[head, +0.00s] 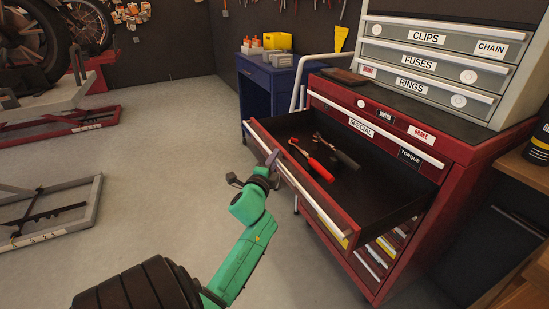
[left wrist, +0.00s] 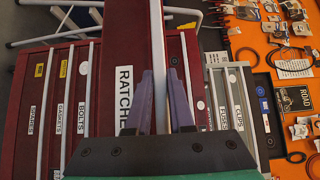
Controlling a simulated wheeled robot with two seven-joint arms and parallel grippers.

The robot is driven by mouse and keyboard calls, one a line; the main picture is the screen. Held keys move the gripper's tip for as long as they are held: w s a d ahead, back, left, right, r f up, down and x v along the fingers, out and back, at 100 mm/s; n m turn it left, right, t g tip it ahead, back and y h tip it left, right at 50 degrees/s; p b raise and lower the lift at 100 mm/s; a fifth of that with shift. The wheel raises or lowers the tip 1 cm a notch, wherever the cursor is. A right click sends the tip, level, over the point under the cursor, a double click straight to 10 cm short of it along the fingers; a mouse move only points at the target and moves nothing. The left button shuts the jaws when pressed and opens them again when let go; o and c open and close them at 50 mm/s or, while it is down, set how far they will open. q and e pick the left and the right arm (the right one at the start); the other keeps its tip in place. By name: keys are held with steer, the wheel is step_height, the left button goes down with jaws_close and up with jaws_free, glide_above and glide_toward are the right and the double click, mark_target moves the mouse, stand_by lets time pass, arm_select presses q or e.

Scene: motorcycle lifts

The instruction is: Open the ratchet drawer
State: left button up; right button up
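The ratchet drawer (head: 318,205) of the red tool chest (head: 470,150) stands pulled out. A red-handled tool (head: 312,160) and a dark-handled tool (head: 338,152) lie inside it. In the left wrist view, its red front (left wrist: 120,45) carries a label reading "RATCHE", the rest hidden by my finger. My left gripper (head: 272,159) is at the far part of the drawer's pale bar handle (head: 310,200). In the left wrist view, its purple fingers (left wrist: 163,95) stand on both sides of the handle (left wrist: 158,40), close against it. My right gripper is in neither view.
A grey cabinet (head: 430,55) with labelled drawers sits on the chest. A blue cabinet (head: 270,90) stands behind, a wooden bench (head: 525,170) at the right. Motorcycle lifts (head: 50,215) are at the left. Grey floor (head: 180,140) between is clear.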

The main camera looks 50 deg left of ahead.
arm_select(q)
steer(key=o, duration=0.3)
steer(key=shift+d, duration=0.1)
steer(key=v, duration=1.4)
steer(key=shift+s+b, duration=0.2)
steer(key=shift+b, duration=0.25)
steer(key=shift+d, duration=0.1)
